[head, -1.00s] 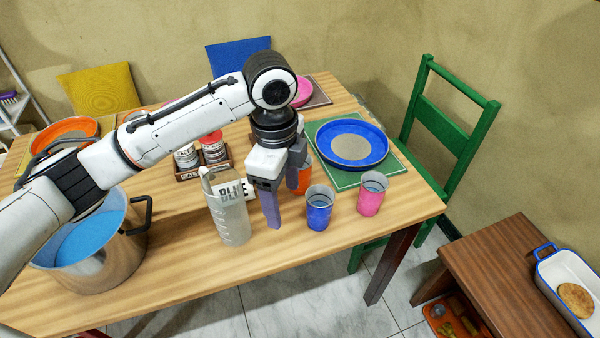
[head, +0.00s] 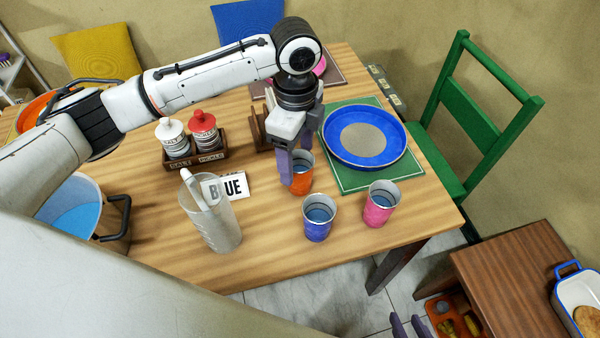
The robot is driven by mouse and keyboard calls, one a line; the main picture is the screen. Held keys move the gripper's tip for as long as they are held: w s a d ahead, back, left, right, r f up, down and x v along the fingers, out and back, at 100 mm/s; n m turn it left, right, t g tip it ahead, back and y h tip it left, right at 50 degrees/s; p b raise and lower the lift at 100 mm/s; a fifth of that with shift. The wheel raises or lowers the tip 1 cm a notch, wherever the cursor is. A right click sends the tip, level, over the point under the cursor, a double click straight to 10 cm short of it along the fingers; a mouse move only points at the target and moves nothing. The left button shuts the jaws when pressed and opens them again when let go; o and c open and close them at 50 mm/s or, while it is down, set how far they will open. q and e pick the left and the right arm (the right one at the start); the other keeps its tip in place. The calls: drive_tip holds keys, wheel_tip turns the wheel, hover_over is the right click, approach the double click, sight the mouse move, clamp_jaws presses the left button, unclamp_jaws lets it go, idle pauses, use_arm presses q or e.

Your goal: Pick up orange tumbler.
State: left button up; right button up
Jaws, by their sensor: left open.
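The orange tumbler (head: 301,178) stands upright on the wooden table, left of the green mat. My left gripper (head: 299,158) is open at the tumbler. One finger hangs in front of its left side and the other is near its back right rim, partly hidden. Whether the fingers touch it I cannot tell. A blue tumbler (head: 318,220) and a pink tumbler (head: 381,205) stand nearer the table's front edge. Only the fingertips of my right gripper (head: 408,325) show at the bottom edge, apart with nothing visible between them, away from the tumblers.
A clear pitcher (head: 218,228) stands left of the tumblers, with a "BLUE" card (head: 234,186) behind it. A blue plate (head: 398,148) lies on the green mat (head: 352,184). A shaker rack (head: 196,162) is farther left. A green chair (head: 466,130) stands at right.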

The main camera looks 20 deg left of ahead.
sight(300, 167)
use_arm(q)
drive_tip(key=f, duration=0.4)
drive_tip(key=shift+w+d+f, duration=0.15)
drive_tip(key=shift+w+f, duration=0.15)
drive_tip(key=shift+f, duration=0.1)
drive_tip(key=c, duration=1.2)
drive_tip(key=shift+o, duration=0.2)
drive_tip(key=shift+r, duration=0.2)
